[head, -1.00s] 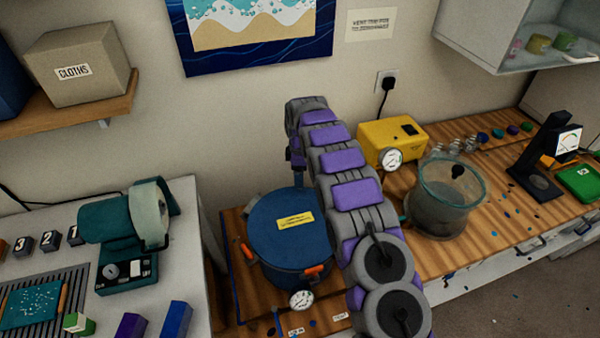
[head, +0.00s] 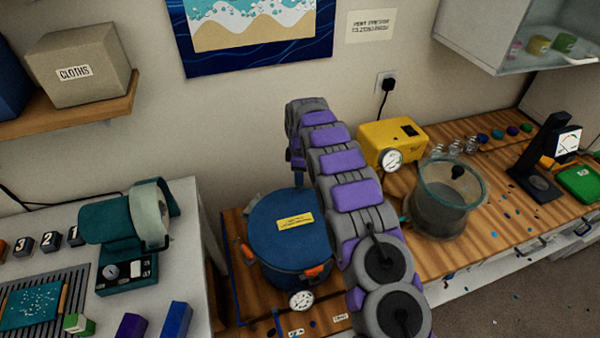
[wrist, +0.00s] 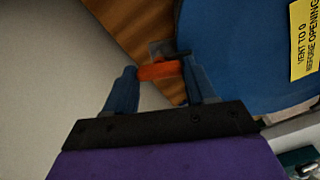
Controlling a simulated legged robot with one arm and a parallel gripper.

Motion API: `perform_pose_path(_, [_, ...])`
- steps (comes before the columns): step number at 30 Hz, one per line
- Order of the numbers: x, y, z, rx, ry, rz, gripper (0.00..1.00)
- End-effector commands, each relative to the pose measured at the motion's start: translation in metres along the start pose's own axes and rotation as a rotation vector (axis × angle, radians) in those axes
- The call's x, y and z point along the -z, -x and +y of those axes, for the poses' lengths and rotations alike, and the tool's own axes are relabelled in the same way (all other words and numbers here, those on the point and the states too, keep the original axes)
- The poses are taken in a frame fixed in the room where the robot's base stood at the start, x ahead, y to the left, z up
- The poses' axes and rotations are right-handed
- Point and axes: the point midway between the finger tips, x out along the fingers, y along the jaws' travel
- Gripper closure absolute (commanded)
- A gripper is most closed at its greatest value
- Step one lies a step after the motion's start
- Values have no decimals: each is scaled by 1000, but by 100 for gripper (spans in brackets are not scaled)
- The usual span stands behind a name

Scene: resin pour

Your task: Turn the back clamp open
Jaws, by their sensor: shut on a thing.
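The blue pressure pot (head: 285,228) stands on the wooden bench with its lid on and a yellow label. Orange clamp handles show at its left (head: 248,252) and front right (head: 318,271). The back clamp is hidden behind my arm in the head view. In the wrist view, an orange clamp handle (wrist: 160,70) lies at the rim of the blue lid (wrist: 235,60). My gripper (wrist: 159,82) has its two blue fingers on either side of this handle and is shut on it. The gripper's tip is not clear in the head view.
A pressure gauge (head: 301,300) sits at the pot's front. A yellow pump (head: 392,140) and a clear chamber (head: 446,200) stand to the right. A teal machine (head: 128,230) is on the white table at left. The wall is close behind the pot.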

Motion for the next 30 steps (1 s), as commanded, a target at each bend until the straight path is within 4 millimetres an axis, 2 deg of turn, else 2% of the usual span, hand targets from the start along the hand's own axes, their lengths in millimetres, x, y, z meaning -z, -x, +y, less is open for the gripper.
perform_pose_path(11, [0, 3, 2, -4, -162, 1, 75])
perform_pose_path(30, [0, 3, 1, -4, -758, 2, 75])
